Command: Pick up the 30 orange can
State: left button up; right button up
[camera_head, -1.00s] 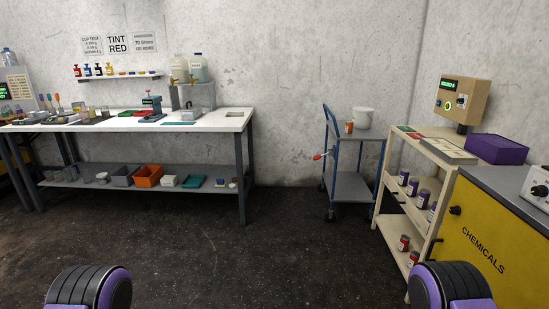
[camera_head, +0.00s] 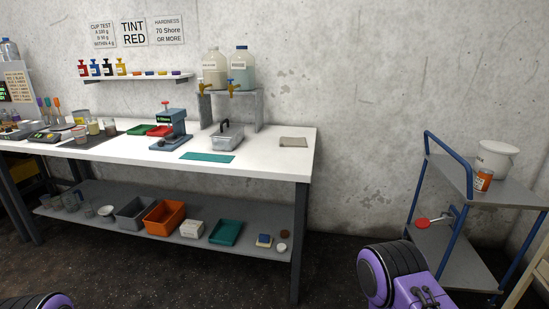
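A small orange can with a white band (camera_head: 484,180) stands upright on the top shelf of a blue-framed cart (camera_head: 512,197) at the right. It stands just in front of a white bucket (camera_head: 496,158), and I cannot tell whether they touch. Any number on the can is too small to read. Only purple and black parts of my own arms show at the bottom edge. Neither of my grippers is in view.
A white workbench (camera_head: 262,165) with tools and dispensers fills the left and middle. Its lower shelf (camera_head: 90,205) holds bins, including an orange one (camera_head: 165,217). A red-ended part (camera_head: 423,223) sticks out from the cart. Dark floor lies between bench and cart.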

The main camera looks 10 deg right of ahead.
aim_at(483, 181)
jog(key=z, duration=0.3)
jog(key=i, duration=1.25)
jog(key=z, duration=1.5)
jog(key=i, duration=0.9)
jog(key=z, duration=1)
